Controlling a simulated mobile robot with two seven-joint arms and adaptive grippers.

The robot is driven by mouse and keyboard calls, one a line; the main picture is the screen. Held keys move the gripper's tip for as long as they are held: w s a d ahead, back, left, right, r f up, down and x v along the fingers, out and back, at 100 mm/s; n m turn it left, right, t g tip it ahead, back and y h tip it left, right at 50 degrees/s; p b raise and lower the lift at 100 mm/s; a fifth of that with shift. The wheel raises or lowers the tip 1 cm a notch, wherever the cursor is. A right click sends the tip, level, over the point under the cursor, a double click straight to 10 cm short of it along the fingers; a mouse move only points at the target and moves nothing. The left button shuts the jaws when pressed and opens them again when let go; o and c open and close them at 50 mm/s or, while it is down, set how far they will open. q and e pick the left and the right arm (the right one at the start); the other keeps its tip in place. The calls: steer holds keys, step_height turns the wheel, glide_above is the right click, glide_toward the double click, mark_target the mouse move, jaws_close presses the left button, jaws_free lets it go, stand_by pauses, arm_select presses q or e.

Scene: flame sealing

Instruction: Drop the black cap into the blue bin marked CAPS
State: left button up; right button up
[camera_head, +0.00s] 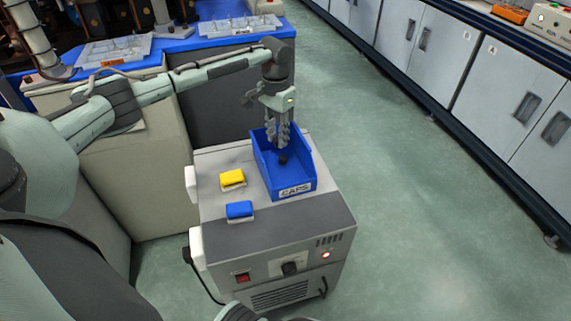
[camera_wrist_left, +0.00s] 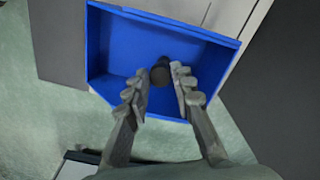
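The blue bin (camera_head: 298,186) marked CAPS stands on the grey cabinet, and its blue wall also shows in the left wrist view (camera_wrist_left: 110,55). My left gripper (camera_head: 279,143) points down into the bin with its fingertips inside the walls. In the left wrist view its two fingers (camera_wrist_left: 160,82) are apart. The small black cap (camera_head: 282,160) shows just below the fingertips, inside the bin. In the left wrist view the cap (camera_wrist_left: 160,71) lies between and just beyond the tips. Whether it touches the bin floor is hard to tell. My right gripper is not clearly visible.
A yellow block (camera_head: 232,178) and a blue block (camera_head: 239,209) sit on the cabinet top (camera_head: 215,162), left of the bin. A blue-topped bench (camera_head: 190,42) with clear trays is behind. Open green floor (camera_head: 420,200) lies to the right.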

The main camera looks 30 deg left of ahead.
arm_select(q)
steer(key=o, duration=0.4)
step_height(320, 180, up, 12)
steer(key=shift+r, duration=0.1)
stand_by(0.4)
stand_by(0.3)
